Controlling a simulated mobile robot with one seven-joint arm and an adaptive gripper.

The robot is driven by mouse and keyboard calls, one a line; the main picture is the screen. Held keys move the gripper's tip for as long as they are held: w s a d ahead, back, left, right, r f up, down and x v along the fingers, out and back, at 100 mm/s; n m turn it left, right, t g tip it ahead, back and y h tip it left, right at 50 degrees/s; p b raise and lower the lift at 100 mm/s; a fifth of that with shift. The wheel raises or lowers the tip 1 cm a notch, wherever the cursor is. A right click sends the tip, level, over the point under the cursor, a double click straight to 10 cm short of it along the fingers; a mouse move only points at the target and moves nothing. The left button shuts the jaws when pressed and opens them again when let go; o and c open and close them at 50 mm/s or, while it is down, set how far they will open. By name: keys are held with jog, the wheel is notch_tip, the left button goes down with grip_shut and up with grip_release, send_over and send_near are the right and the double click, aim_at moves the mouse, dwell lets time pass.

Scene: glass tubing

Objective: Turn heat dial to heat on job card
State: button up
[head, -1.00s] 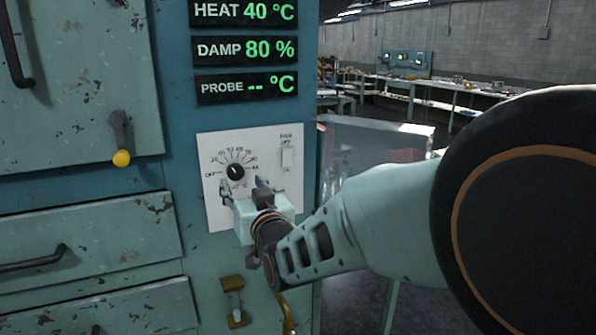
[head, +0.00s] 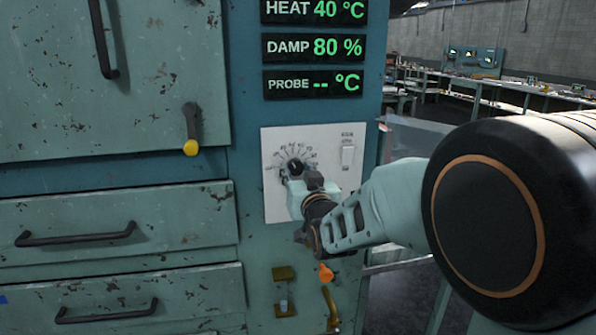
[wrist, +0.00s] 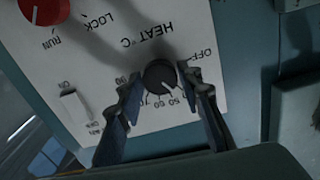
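The heat dial (head: 295,167) is a small black knob on a white panel (head: 274,208) with printed numbers around it. In the wrist view the dial (wrist: 160,76) has a white mark pointing down and right, toward the numbers around 50. My gripper (wrist: 160,84) is open, with one blue-grey finger on each side of the dial; a narrow gap seems to show beside the knob. In the head view my gripper (head: 297,184) is at the dial and partly covers the panel. The heat display (head: 314,11) reads 40 °C. No job card shows.
A white switch (head: 347,155) is right of the dial; it also shows in the wrist view (wrist: 74,104). A red knob (wrist: 45,10) marked LOCK and RUN is near. An orange knob (head: 326,272) and brass latch (head: 284,292) are below. Drawers stand left.

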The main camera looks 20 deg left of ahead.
jog(key=c, duration=0.7)
jog(key=shift+o, duration=0.2)
jog(key=shift+f+b, duration=0.1)
jog(key=shift+b, duration=0.4)
jog(key=m+b, duration=0.2)
jog(key=b, duration=0.1)
jog(key=shift+f, duration=0.2)
jog(key=m+b, duration=0.4)
jog(key=b, duration=0.2)
jog(key=shift+d, duration=0.1)
jog(key=m+b, duration=0.2)
jog(key=b, duration=0.1)
jog(key=m+b, duration=0.1)
jog(key=shift+r+m+b, duration=0.25)
jog(key=shift+m+b, duration=0.05)
jog(key=shift+m, duration=0.1)
jog(key=shift+r, duration=0.1)
jog(key=o, duration=1.2)
jog(key=shift+c, duration=0.2)
